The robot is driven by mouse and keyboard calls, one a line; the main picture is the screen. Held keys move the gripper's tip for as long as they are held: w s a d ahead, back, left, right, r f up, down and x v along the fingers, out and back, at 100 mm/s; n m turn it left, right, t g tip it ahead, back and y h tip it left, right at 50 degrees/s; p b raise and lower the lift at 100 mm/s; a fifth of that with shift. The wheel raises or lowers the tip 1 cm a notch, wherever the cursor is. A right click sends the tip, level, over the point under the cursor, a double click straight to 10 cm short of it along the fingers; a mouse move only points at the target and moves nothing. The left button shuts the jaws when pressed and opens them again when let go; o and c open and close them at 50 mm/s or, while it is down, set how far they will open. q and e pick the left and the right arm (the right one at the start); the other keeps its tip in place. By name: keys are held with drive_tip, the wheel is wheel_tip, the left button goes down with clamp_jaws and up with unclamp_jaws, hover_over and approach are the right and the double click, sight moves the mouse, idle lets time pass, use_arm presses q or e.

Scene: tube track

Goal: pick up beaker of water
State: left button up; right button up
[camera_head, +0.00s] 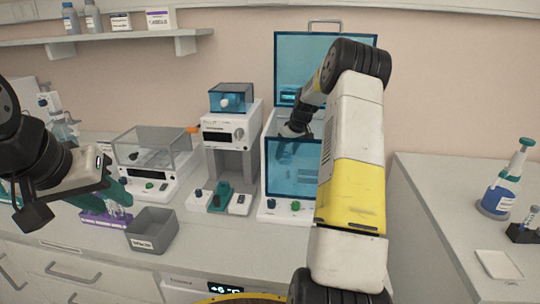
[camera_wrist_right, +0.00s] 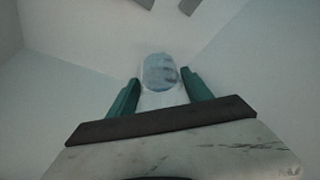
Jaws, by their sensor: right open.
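The beaker of water (camera_wrist_right: 160,72) shows in the right wrist view as a clear vessel with bluish contents. It lies between and slightly beyond the green fingertips of my right gripper (camera_wrist_right: 162,86), which is open around its near part. I cannot tell whether a finger touches it. In the head view my right arm reaches into a white device with a raised blue lid (camera_head: 325,58). The beaker is hidden there behind the arm and the blue front panel (camera_head: 292,170). My left gripper (camera_head: 118,192) hangs at the left, above the bench; its opening is unclear.
Pale walls of the device close in around my right gripper. Left of it stand a white machine with a blue top (camera_head: 230,130), a balance with a clear cover (camera_head: 152,152), a grey bin (camera_head: 152,229) and a purple rack (camera_head: 106,219). A blue bottle (camera_head: 497,195) stands on the right bench.

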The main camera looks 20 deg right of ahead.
drive_tip(key=shift+w+f, duration=0.1)
drive_tip(key=shift+f, duration=0.25)
drive_tip(key=c, duration=1)
drive_tip(key=shift+r, duration=0.1)
